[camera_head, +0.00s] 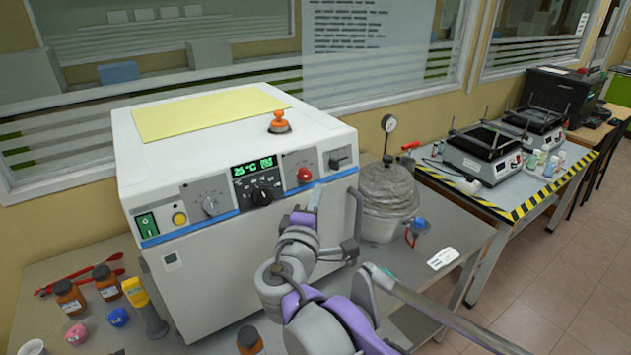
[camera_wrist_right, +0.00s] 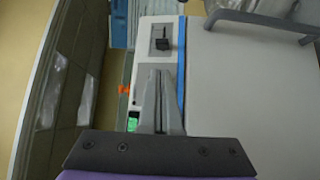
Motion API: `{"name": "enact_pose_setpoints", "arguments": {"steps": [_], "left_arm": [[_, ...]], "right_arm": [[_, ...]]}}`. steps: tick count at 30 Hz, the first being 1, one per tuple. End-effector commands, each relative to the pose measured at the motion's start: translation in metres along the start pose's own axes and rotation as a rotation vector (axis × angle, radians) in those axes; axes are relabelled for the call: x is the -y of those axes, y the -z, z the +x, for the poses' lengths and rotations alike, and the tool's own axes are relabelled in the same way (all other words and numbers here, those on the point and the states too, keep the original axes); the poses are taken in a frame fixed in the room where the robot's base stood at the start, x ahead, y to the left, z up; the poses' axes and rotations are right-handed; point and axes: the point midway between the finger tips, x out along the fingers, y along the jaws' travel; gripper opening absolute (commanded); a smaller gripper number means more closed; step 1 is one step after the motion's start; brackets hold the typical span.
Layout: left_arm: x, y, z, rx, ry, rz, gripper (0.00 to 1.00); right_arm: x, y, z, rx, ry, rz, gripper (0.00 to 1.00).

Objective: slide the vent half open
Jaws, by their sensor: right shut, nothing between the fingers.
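The vent slider (camera_head: 340,158) is a small dark tab in a plate at the right end of the white oven's (camera_head: 240,265) control panel. In the right wrist view the black vent tab (camera_wrist_right: 162,43) stands in its light plate, just beyond the fingertips. How far along its slot it sits is hard to tell. My right gripper (camera_head: 316,196) is in front of the oven, below and left of the vent in the head view. Its fingers (camera_wrist_right: 158,72) are shut, empty, and appear apart from the tab. My left gripper is not in view.
An orange-topped fitting (camera_head: 279,122) and a yellow sheet (camera_head: 205,112) are on the oven top. A red knob (camera_head: 304,175) sits left of the vent. A dark door handle (camera_head: 355,215) projects from the front.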

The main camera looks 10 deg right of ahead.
Motion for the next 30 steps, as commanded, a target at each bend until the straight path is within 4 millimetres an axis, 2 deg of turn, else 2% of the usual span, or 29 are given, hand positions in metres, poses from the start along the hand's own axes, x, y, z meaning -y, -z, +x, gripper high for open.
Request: {"name": "enact_pose_setpoints", "arguments": {"steps": [9,15,20,30], "left_arm": [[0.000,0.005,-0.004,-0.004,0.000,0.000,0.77],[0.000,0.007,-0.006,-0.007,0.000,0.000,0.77],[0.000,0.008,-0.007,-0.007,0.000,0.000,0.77],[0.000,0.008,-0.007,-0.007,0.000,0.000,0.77]], "right_arm": [[0.000,-0.002,0.056,0.006,0.001,0.000,0.00],[0.000,-0.002,0.084,0.003,0.001,0.001,0.00],[0.001,-0.002,0.093,0.003,0.002,0.001,0.00],[0.001,-0.002,0.094,0.002,0.002,0.001,0.00]]}}
